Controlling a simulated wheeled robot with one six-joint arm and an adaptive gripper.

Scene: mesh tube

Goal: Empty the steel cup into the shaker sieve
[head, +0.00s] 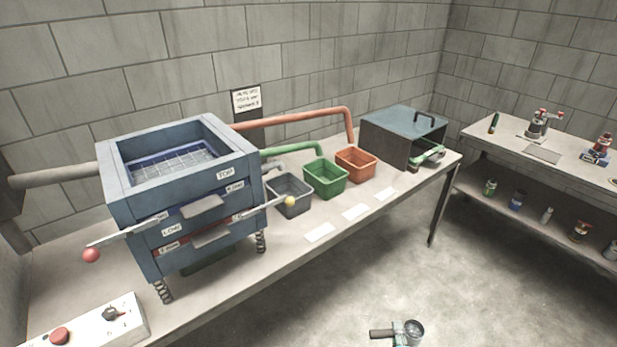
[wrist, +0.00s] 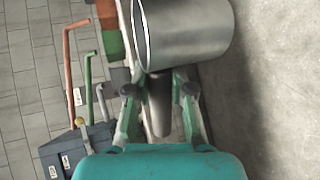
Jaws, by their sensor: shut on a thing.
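The shaker sieve (head: 112,200) is a blue stacked box on springs at the left of the bench, with a wire mesh (head: 178,165) inside its open top. My gripper (wrist: 159,100) is shut on the cup's handle (wrist: 158,112), with a green finger on each side. In the head view my gripper (head: 399,332) is partly cut off. The cup's contents cannot be made out.
Grey (head: 288,195), green (head: 325,178) and orange (head: 356,163) bins stand right of the sieve, below pipes. Two rods with ball ends (head: 91,255) stick out in front of the sieve. A control box (head: 85,326) sits front left. The floor before the bench looks clear.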

